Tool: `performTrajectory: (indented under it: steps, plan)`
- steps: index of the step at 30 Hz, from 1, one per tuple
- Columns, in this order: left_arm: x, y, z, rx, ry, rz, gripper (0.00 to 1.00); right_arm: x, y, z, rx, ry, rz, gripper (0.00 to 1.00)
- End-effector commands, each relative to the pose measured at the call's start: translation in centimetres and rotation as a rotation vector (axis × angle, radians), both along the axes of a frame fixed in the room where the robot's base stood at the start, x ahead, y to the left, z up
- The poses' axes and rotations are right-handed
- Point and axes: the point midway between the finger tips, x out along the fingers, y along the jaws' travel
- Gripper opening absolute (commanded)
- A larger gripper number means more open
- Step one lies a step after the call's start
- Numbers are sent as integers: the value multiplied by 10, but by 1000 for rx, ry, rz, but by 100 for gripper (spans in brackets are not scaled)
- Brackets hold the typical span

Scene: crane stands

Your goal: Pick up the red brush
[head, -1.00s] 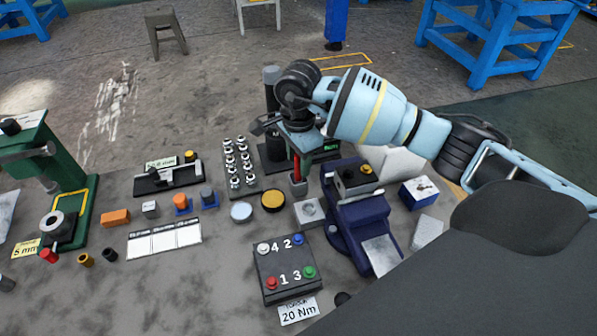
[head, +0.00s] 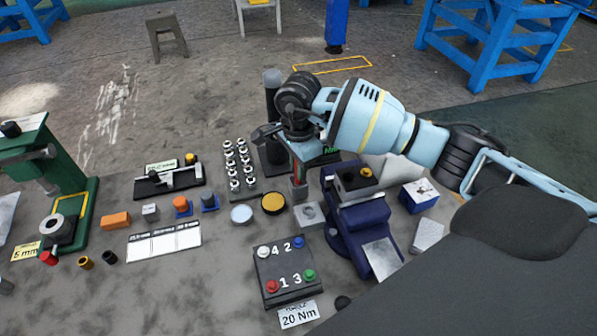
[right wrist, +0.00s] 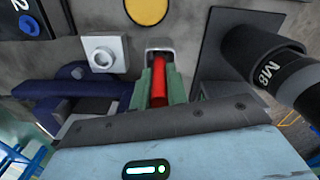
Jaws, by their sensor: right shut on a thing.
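The red brush (right wrist: 159,82) shows as a red handle upright between the two green fingers of my right gripper (right wrist: 160,84) in the right wrist view. My left gripper is not in view.
A blue vise (head: 352,215) stands close to the right of the holder. A dark cylinder (head: 272,90) and a rack of several sockets (head: 238,165) are behind and left. A button box (head: 287,270) is in front. A yellow disc (head: 273,202) lies beside the holder.

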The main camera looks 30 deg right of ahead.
Motion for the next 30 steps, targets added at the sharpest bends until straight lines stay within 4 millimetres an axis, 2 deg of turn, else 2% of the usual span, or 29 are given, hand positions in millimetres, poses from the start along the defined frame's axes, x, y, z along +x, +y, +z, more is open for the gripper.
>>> performTrajectory:
  steps: [5, 12, 18, 23, 30]
  plan:
    - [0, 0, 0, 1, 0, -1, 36, 1, 0, 13, 0, -3, 0, 0]
    - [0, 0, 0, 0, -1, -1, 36, 1, 0, 57, 0, -5, 1, 0]
    - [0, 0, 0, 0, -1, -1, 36, 0, 0, 87, 0, -1, -1, 0]
    - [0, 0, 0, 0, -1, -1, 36, 0, 0, 99, 0, -1, 0, 0]
    - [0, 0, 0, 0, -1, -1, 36, 0, 0, 100, 0, 1, 0, 0]
